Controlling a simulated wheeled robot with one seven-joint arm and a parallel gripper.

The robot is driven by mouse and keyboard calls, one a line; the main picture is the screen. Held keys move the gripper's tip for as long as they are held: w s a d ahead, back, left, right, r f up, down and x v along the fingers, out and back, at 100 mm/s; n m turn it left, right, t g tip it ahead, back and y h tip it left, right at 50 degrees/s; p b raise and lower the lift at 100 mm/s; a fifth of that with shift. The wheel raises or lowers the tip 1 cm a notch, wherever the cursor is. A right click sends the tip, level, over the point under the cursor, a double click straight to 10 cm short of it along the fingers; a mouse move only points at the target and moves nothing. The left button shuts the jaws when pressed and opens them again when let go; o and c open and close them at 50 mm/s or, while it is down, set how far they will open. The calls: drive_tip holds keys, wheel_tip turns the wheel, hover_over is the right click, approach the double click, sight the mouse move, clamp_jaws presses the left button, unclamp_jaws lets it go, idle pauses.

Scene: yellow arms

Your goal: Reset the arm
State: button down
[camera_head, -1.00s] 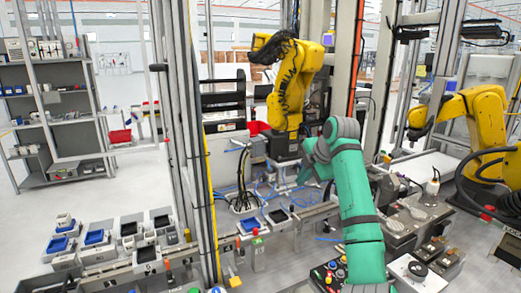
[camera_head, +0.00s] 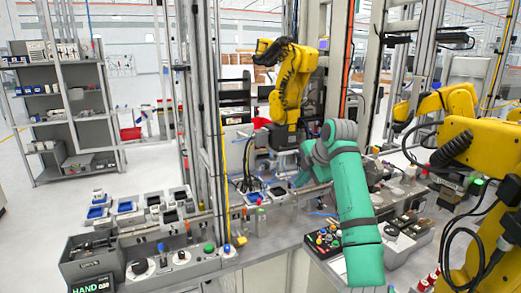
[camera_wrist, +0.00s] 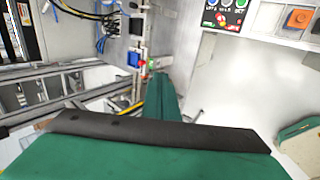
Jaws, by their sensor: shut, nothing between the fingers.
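My green arm (camera_head: 352,205) rises from the bottom right of centre in the head view and bends at grey joints near the middle. Its far end folds away behind the bend, and I cannot make out my gripper there. In the wrist view, a green link of my arm with a dark band (camera_wrist: 160,132) fills the bottom. No fingers show in that view.
A yellow robot arm (camera_head: 292,85) stands beyond my arm, and another (camera_head: 480,150) is close on the right. A bench with buttons and trays (camera_head: 170,230) runs at lower left. Grey shelves (camera_head: 75,110) stand far left, with open floor beside them.

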drive_tip(key=a+f+m+t+y, duration=0.1)
drive_tip(key=a+f+m, duration=0.35)
drive_tip(key=f, duration=0.85)
drive_tip(key=a+f+m+t+y, duration=0.1)
drive_tip(key=a+f, duration=0.6)
drive_tip(key=f, duration=0.7)
drive_tip(key=s+a+f+m+t, duration=0.1)
drive_tip(key=s+a+f+m, duration=0.2)
drive_tip(key=s+f, duration=0.35)
drive_tip(key=s+a+f+m+t+h, duration=0.1)
drive_tip(key=s+a+f+m, duration=0.1)
drive_tip(key=s+f, duration=0.4)
drive_tip(key=s+a+f+m+t, duration=0.1)
drive_tip(key=s+a+f+m, duration=0.2)
drive_tip(key=s+f, duration=0.35)
drive_tip(key=s+d+f+m+t+h, duration=0.1)
drive_tip(key=s+f+m+h, duration=0.15)
drive_tip(key=s, duration=1.05)
drive_tip(key=s+d+f+m+t+h, duration=0.1)
drive_tip(key=s+f+m, duration=0.25)
drive_tip(key=s, duration=0.85)
drive_tip(key=s+d+r+m+t, duration=0.1)
drive_tip(key=s+d+r, duration=0.1)
drive_tip(key=s+r, duration=0.6)
drive_tip(key=s+d+r+m, duration=0.2)
drive_tip(key=s+r, duration=0.6)
drive_tip(key=s, duration=0.6)
drive_tip(key=shift+d+r+t, duration=0.15)
drive_tip(key=shift+r+t, duration=0.1)
drive_tip(key=shift+t, duration=0.15)
